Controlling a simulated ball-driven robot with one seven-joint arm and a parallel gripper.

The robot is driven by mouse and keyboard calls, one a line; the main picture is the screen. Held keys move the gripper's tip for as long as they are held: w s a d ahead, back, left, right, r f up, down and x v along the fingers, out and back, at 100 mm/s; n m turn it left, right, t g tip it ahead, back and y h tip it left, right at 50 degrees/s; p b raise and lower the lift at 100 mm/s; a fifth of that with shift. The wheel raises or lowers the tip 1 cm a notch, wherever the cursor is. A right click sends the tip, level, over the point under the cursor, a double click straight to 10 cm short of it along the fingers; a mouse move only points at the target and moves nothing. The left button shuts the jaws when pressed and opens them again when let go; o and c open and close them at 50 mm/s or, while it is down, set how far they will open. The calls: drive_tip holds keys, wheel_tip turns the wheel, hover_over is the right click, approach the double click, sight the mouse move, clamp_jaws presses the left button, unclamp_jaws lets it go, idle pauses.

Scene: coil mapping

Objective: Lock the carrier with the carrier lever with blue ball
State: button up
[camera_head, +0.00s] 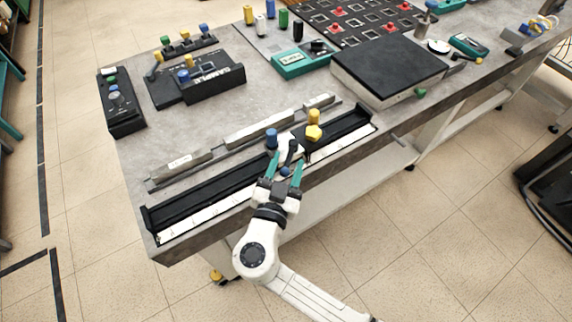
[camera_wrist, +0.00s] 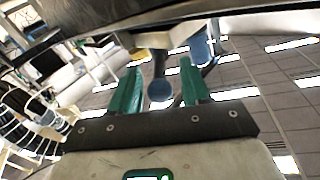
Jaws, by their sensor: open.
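The carrier (camera_head: 289,141) is a white block on the long black rail at the table's front edge. Its dark lever (camera_head: 291,156) points down toward my gripper and ends in a dark blue ball (camera_head: 284,171). In the wrist view the ball (camera_wrist: 160,91) sits between the green fingers, with a gap on each side. My gripper (camera_head: 284,168) is open around the ball; it also shows in the wrist view (camera_wrist: 160,85). A blue knob (camera_head: 271,137) and a yellow knob (camera_head: 313,131) stand on either side of the lever. The carrier's underside is partly hidden.
The black rail (camera_head: 205,188) with a white scale runs along the table edge. Grey metal bars (camera_head: 260,127) lie behind it. A black-topped box (camera_head: 388,66) is at right and a black sample holder (camera_head: 208,82) at back left. Open floor lies in front of the table.

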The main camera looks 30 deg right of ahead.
drive_tip(key=shift+c, duration=0.2)
clamp_jaws()
drive_tip(key=shift+s+f, duration=0.1)
idle(0.4)
